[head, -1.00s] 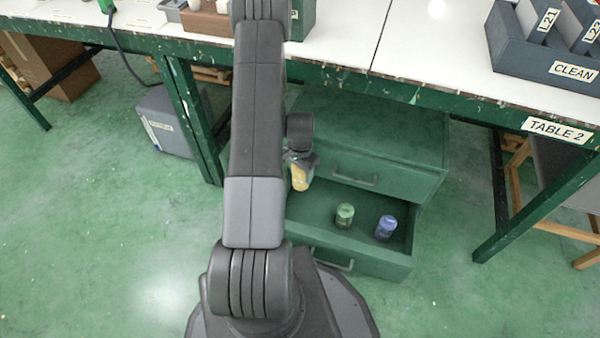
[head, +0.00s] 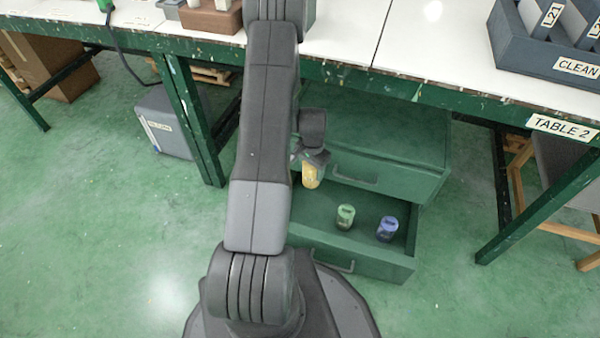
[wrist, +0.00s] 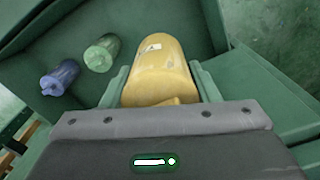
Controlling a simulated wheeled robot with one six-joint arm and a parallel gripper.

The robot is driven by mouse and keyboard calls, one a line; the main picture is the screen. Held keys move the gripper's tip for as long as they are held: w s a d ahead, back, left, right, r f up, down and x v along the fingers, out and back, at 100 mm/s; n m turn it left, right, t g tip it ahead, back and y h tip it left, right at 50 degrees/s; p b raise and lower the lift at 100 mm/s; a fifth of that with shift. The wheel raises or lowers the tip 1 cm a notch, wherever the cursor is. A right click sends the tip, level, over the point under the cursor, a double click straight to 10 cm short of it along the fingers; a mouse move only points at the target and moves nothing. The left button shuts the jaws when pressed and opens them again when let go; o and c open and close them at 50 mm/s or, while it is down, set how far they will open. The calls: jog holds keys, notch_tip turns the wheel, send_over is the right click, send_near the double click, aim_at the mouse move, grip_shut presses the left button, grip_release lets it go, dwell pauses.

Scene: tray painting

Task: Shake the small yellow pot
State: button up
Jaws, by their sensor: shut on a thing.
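The small yellow pot (head: 311,176) hangs in my gripper (head: 308,164), above the left part of the open drawer. In the wrist view the yellow pot (wrist: 160,72) lies between the two green finger pads of my gripper (wrist: 162,88), which is shut on it. The pot's far end bears a small pale label. My arm hides part of the drawer's left side in the head view.
The open drawer (head: 375,258) of the green cabinet (head: 385,135) holds a green pot (head: 345,217) and a blue-violet pot (head: 387,229). The white-topped table (head: 345,38) stands over the cabinet. A grey box (head: 165,122) stands on the floor at left.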

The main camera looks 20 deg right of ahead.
jog(key=shift+d, duration=0.5)
jog(key=a, duration=0.7)
jog(key=d+b, duration=0.1)
jog(key=d, duration=0.6)
jog(key=a, duration=0.7)
jog(key=d+b, duration=0.1)
jog(key=d, duration=0.6)
jog(key=a, duration=0.7)
jog(key=d, duration=0.7)
jog(key=shift+b, duration=0.4)
jog(key=shift+a, duration=0.2)
jog(key=shift+a+b, duration=0.3)
jog(key=shift+a, duration=1.25)
